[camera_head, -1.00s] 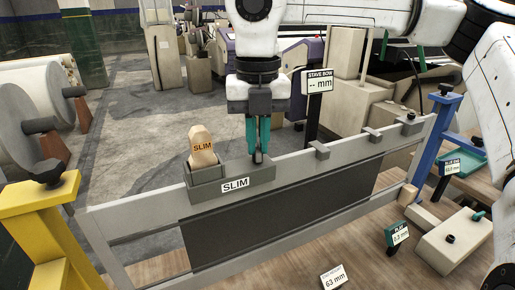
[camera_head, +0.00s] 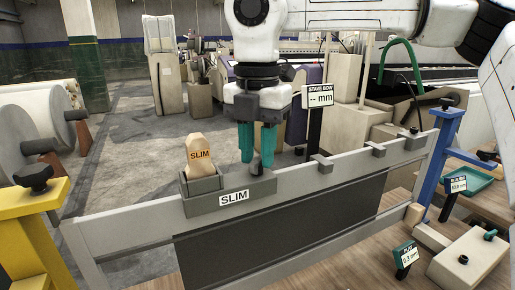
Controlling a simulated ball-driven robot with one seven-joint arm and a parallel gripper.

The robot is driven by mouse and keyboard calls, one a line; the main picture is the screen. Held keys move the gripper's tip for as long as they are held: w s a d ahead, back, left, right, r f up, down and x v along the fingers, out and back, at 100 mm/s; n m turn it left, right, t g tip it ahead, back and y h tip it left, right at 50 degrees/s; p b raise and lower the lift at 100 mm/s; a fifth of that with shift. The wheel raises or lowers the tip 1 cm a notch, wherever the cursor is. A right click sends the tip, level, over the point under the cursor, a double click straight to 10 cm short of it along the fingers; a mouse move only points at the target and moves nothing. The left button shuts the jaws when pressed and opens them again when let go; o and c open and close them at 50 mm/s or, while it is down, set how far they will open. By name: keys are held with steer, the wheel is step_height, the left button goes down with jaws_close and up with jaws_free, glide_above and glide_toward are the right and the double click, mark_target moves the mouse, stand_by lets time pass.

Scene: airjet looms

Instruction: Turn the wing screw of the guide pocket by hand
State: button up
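The grey guide pocket (camera_head: 203,207), labelled SLIM, sits on the top rail of a grey frame. A wooden piece (camera_head: 200,158), also marked SLIM, stands upright in its left part. A small dark upright piece, which looks like the wing screw (camera_head: 256,168), rises from the pocket's right part. My gripper (camera_head: 257,160) points down above that part, its two teal fingers spread apart on either side of the screw's top. A gap shows between the fingers, and I see no clear contact with the screw. The screw's exact shape is too small to tell.
The frame's top rail (camera_head: 345,161) carries small grey clamps. A STAVE BOW sign (camera_head: 318,95) stands close behind the gripper. A yellow post (camera_head: 35,225) with a black knob is at left, a blue post (camera_head: 440,150) at right.

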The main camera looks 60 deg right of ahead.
steer(key=shift+r, duration=0.15)
steer(key=shift+r+p, duration=0.7)
steer(key=shift+r, duration=0.2)
